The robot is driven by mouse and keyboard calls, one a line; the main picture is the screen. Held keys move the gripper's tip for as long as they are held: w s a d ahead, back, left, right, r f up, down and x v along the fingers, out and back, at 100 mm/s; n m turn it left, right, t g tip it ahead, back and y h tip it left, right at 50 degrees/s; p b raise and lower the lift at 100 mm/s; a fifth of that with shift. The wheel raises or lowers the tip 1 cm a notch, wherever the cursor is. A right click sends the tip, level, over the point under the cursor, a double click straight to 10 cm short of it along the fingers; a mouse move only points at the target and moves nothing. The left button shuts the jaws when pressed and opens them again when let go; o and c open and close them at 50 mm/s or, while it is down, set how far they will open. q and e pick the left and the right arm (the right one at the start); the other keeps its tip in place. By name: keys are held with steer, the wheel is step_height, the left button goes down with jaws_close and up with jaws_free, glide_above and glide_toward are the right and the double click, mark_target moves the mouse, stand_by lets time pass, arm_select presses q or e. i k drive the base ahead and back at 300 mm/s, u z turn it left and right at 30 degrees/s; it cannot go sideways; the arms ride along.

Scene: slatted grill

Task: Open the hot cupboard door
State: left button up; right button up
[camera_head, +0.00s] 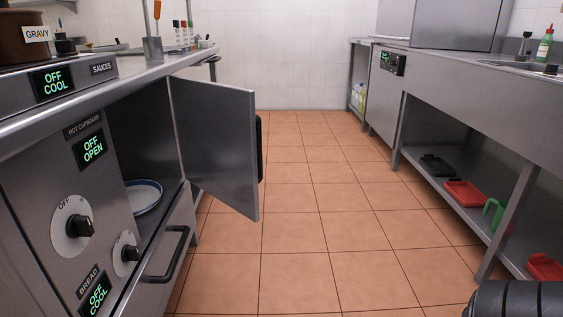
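The hot cupboard door (218,146) is a steel panel that stands swung wide open into the aisle. Its black handle (261,147) is on the free edge, on the far side from the opening. The hot cupboard's display (92,149) reads OFF OPEN. Inside the cupboard a white plate with a blue rim (144,196) sits at the lower part of the opening. Neither my left nor my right gripper shows. A dark rounded part at the bottom right corner may be part of my arm.
The bread drawer's black handle (168,255) juts out below the cupboard. The tiled floor (330,215) is clear down the aisle. On the right, a steel bench has a lower shelf with red trays (465,194) and a green item (494,214).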

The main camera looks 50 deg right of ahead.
mark_target(219, 130)
steer(key=u, duration=0.15)
steer(key=k, duration=0.6)
steer(key=z, duration=1.45)
steer(key=i, duration=2.05)
steer(key=u, duration=0.85)
